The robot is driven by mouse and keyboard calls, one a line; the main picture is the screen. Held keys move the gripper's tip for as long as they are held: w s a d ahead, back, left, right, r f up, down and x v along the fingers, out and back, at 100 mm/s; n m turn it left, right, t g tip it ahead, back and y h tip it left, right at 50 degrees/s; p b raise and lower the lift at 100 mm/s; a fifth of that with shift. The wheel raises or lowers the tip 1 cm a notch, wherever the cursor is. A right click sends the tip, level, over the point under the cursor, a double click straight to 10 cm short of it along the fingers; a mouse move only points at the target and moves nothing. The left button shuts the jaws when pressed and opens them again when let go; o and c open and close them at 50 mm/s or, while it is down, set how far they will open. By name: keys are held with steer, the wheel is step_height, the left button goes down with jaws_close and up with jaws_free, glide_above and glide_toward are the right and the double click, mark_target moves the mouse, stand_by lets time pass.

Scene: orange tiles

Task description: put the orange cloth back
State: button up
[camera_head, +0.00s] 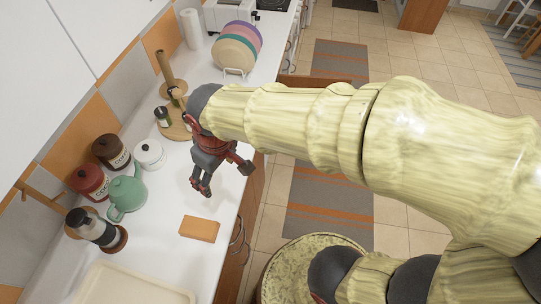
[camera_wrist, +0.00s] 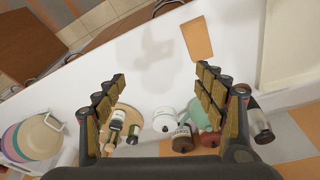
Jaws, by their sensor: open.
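The orange cloth (camera_head: 200,229) lies flat as a small rectangle on the white counter, near its front edge. In the wrist view the cloth (camera_wrist: 197,39) is at the upper right, beyond the fingertips. My gripper (camera_head: 224,180) is open and empty above the counter, up and slightly right of the cloth in the head view. The gripper does not touch the cloth.
On the counter (camera_head: 168,226) stand a green teapot (camera_head: 127,193), a white pot (camera_head: 149,154), a red jar (camera_head: 90,182), a brown jar (camera_head: 111,152) and a dark-topped bottle (camera_head: 96,229). A pale tray (camera_head: 132,286) is at the front. Plates (camera_head: 236,52) stand in a rack behind.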

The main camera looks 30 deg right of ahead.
steer(key=s+d+r+m+t, duration=0.3)
steer(key=s+d+r+m, duration=0.2)
steer(key=s+d+r, duration=0.3)
steer(key=d, duration=0.3)
steer(key=shift+d+r+m+h, duration=0.3)
steer(key=shift+r+h, duration=0.1)
step_height(320, 180, down, 5)
steer(key=b, duration=0.5)
steer(key=shift+f, duration=0.15)
